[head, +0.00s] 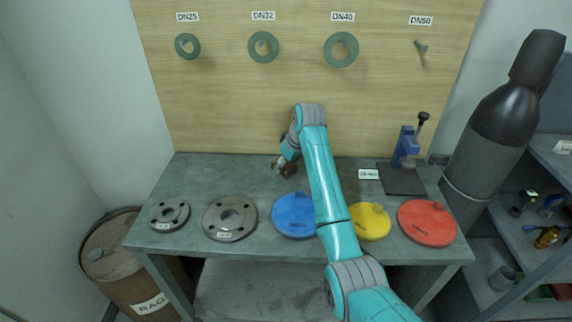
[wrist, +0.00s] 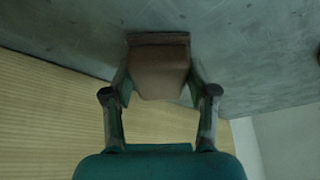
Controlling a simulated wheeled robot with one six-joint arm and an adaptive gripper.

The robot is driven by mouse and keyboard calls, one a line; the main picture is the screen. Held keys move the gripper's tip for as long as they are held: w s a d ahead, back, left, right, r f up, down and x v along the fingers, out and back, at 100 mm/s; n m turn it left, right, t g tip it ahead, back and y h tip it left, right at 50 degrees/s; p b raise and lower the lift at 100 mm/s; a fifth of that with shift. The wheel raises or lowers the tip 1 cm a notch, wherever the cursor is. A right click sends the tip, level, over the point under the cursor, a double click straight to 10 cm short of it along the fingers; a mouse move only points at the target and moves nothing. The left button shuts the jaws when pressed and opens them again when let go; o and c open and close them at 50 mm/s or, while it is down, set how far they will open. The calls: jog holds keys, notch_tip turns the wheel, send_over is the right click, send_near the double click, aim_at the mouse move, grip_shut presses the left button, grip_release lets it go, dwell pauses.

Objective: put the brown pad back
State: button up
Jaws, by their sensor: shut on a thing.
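My gripper (head: 284,168) is over the back middle of the grey bench (head: 232,178). In the wrist view my gripper (wrist: 160,95) is shut on the brown pad (wrist: 159,68), a block held between the two fingers with the bench top behind it. In the head view the brown pad (head: 291,171) shows only as a small dark brown patch, partly hidden by the gripper. I cannot tell whether the pad touches the bench.
Blue (head: 292,216), yellow (head: 369,222) and red (head: 427,222) discs and two grey flanges (head: 230,218) line the bench front. A blue stand (head: 405,150) is at back right. Green rings (head: 341,50) hang on the wooden board (head: 230,100). The back left bench is clear.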

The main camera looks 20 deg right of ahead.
jog(key=o, duration=1.1)
jog(key=v, duration=1.2)
jog(key=shift+r, duration=0.1)
jog(key=shift+s, duration=0.1)
